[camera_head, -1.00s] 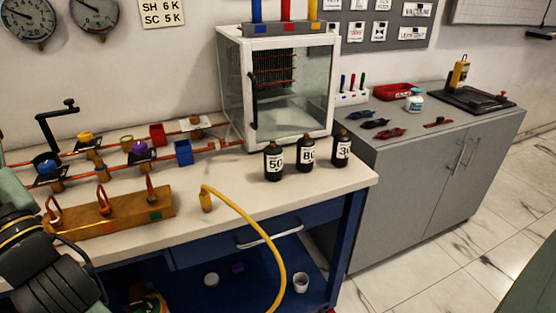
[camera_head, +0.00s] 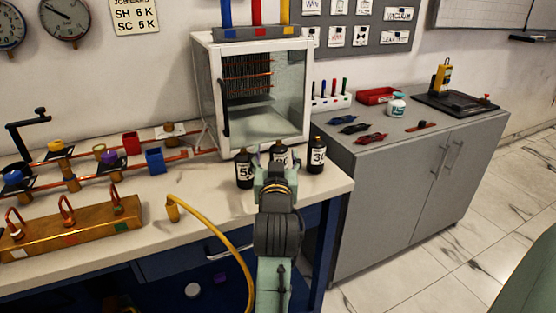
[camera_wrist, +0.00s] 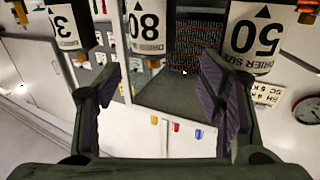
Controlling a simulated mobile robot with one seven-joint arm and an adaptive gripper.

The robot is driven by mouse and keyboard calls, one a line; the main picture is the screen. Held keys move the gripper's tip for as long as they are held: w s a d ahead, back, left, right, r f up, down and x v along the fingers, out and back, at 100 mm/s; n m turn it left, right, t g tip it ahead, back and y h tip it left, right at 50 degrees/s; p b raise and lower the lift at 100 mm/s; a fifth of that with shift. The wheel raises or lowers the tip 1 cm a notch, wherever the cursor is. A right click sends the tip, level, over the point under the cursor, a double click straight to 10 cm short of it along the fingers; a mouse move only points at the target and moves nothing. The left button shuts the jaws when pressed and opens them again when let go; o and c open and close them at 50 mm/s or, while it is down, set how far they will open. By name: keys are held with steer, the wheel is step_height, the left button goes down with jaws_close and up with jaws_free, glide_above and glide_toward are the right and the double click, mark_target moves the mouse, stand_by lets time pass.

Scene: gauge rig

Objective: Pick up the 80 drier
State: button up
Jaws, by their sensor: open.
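The 80 drier (camera_head: 280,151) is a black bottle with a white label, standing on the bench between the 50 drier (camera_head: 244,170) and the 30 drier (camera_head: 317,156). My gripper (camera_head: 273,167) is in front of it and hides its lower part. In the wrist view, which is upside down, the 80 drier (camera_wrist: 147,28) shows ahead between the lines of my two fingers. My gripper (camera_wrist: 162,78) is open and empty there. The 50 drier (camera_wrist: 255,38) is on the right and the 30 drier (camera_wrist: 68,28) on the left, both close to the finger lines.
A glass-fronted cabinet (camera_head: 207,85) stands behind the bottles. A yellow hose (camera_head: 217,224) hangs over the bench front at left, near a brass manifold block (camera_head: 75,230). A grey cupboard (camera_head: 400,190) with tools on top stands at right.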

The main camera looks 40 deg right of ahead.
mark_target(279, 146)
steer(key=p+x, duration=0.1)
steer(key=x, duration=0.2)
steer(key=p+x, duration=0.1)
steer(key=x, duration=0.1)
steer(key=shift+d, duration=0.5)
steer(key=shift+c, duration=0.2)
jaws_close()
